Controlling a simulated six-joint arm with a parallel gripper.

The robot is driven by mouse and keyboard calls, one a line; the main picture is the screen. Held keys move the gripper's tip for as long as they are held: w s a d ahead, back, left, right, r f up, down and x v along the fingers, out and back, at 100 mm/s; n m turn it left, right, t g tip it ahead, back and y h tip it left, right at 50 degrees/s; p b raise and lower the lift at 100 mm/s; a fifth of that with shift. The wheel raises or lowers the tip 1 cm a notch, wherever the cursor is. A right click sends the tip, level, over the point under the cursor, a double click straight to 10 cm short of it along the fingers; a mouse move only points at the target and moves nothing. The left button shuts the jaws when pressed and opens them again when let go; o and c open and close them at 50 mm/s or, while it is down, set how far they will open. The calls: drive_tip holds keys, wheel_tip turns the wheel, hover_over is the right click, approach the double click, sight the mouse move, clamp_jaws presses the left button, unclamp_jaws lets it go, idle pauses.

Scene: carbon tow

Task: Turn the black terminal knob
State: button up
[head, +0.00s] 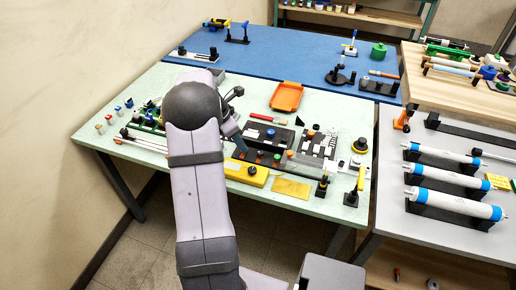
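My gripper (239,144) points down over the pale green bench, at the left end of a black block (262,139). It is small and mostly seen from behind my arm, so its opening and any contact are unclear. The black block carries a blue knob on top (270,132), with red and green knobs (277,157) along its front. I cannot pick out a black terminal knob for certain; it may be hidden by my gripper or lost against the dark block.
A yellow box (246,173) stands in front of the block. A black-and-white board (318,145) is to its right, and an orange tray (287,96) lies behind. Small dark stands (322,187) stand near the front right edge. My arm hides the bench's middle left.

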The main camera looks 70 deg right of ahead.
sight(260, 152)
drive_tip(key=shift+n, duration=0.3)
drive_tip(key=shift+s+d+f+p, duration=0.3)
drive_tip(key=shift+s+d+f, duration=0.6)
drive_tip(key=shift+f, duration=0.3)
drive_tip(key=shift+s+d+f+p, duration=0.3)
drive_tip(key=shift+s+d+f, duration=0.55)
drive_tip(key=shift+f, duration=0.3)
drive_tip(key=shift+s+d+f+p, duration=0.3)
drive_tip(key=shift+s+d+f, duration=0.55)
drive_tip(key=shift+f, duration=0.35)
clamp_jaws()
